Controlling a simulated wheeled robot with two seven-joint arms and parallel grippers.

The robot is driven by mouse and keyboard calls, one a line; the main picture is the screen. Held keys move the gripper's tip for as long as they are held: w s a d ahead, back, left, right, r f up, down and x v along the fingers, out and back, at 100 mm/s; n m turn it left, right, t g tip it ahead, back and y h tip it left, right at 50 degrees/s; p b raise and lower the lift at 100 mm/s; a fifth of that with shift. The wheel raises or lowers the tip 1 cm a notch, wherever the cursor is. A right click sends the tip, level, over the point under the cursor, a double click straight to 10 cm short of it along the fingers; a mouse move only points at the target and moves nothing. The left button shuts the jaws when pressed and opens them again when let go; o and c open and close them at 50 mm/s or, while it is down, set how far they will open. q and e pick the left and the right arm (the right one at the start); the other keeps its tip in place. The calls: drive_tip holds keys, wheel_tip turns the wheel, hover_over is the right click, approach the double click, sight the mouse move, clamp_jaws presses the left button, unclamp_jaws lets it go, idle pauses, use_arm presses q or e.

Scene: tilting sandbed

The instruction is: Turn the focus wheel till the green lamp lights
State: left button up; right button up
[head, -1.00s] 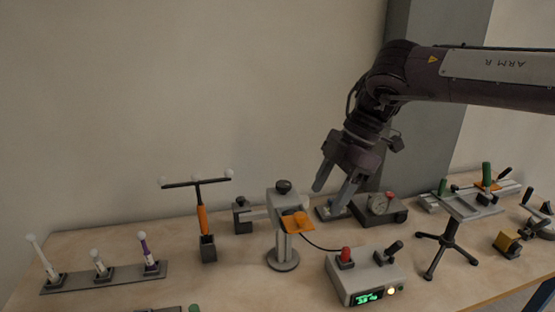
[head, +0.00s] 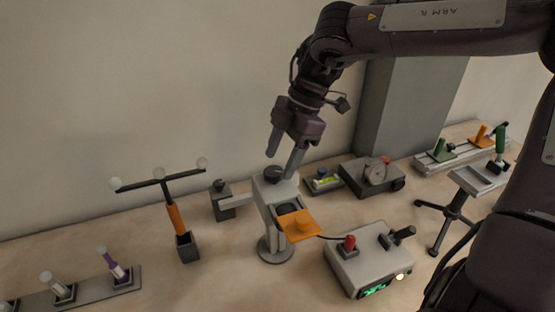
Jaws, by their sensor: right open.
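A grey stand (head: 268,243) carries a black round knob (head: 273,174) on its top, which looks like the focus wheel. An orange plate (head: 299,225) sticks out from the stand's front, with a cable running to a grey control box (head: 352,268). The box front has a green display (head: 376,289) and a small pale-yellow lit lamp (head: 400,276); no lamp on it looks green. My right gripper (head: 282,165) is open and empty, pointing down just above or beside the knob; I cannot tell if it touches. My left gripper is out of view.
The control box has a red knob (head: 348,243) and a black lever (head: 401,236). A dark device with a dial (head: 375,173) stands behind. An orange-stemmed crossbar stand (head: 175,218) is at left, with a row of posts in front. A tripod stand (head: 452,218) is right.

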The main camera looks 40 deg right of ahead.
drive_tip(key=shift+x, duration=0.9)
drive_tip(key=shift+w+f, duration=0.15)
drive_tip(key=shift+f, duration=0.05)
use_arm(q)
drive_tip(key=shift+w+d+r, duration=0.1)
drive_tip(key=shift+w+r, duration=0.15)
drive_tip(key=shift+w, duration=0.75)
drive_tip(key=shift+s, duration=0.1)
use_arm(e)
drive_tip(key=shift+c, duration=0.2)
drive_tip(key=c, duration=0.9)
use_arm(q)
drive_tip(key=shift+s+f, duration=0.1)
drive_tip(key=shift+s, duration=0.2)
use_arm(e)
drive_tip(key=shift+c, duration=0.2)
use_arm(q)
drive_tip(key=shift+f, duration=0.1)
